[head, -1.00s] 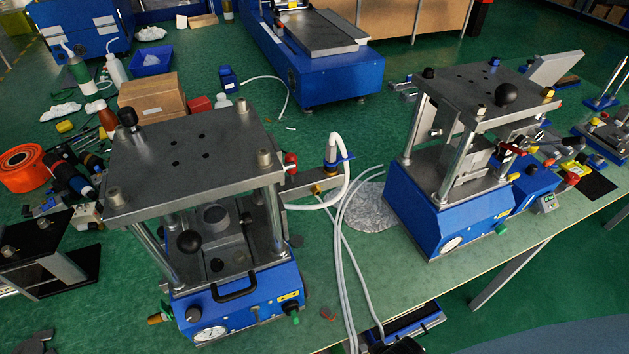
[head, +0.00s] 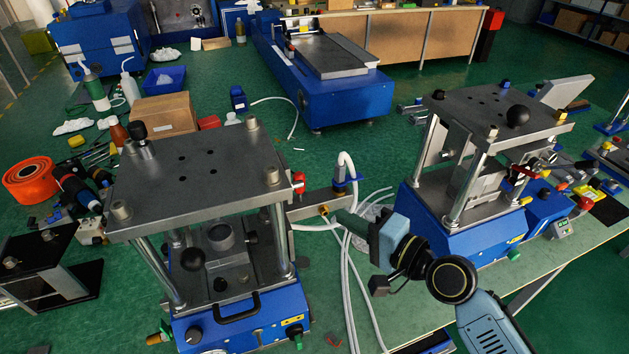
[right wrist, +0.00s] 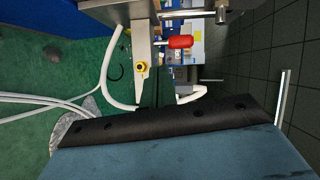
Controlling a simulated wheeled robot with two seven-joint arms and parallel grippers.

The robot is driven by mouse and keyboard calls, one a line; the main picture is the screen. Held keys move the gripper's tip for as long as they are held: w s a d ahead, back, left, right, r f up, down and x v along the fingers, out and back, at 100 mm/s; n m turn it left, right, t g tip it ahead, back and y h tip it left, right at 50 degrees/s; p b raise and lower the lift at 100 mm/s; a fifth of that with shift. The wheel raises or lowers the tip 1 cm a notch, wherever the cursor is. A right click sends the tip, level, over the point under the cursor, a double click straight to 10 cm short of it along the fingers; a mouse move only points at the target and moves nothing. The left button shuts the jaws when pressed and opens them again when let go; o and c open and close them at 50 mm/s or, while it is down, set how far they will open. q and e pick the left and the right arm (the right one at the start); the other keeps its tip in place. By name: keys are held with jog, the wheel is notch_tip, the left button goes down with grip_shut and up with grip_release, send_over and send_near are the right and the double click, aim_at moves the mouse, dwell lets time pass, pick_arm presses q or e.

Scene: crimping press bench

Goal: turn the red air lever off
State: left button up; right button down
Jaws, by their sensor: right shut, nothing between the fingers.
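The red air lever (head: 299,183) sits at the right side of the near left press (head: 200,165), just under its top plate. It also shows in the right wrist view as a red handle (right wrist: 180,42) lying sideways on a metal stem. My right gripper (head: 340,215) is shut and empty, pointing left. Its tip is right of and lower than the lever in the head view, close to a brass-yellow fitting (head: 323,209) on the grey bar; I cannot tell whether it touches that. It appears apart from the lever. My left gripper is not in view.
White hoses (head: 352,290) loop beside the grey bar and hang below my right gripper. A second press (head: 490,150) with red parts stands to the right, behind my right arm. A blue machine (head: 330,85) stands at the back.

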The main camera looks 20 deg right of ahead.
jog(key=r+m, duration=0.1)
jog(key=w+d+r+t, duration=0.1)
jog(key=shift+d+r+m, duration=0.1)
jog(key=shift+r+m, duration=0.25)
jog(key=shift+m, duration=0.05)
jog(key=p+x, duration=0.1)
jog(key=x, duration=0.9)
jog(key=shift+r, duration=0.1)
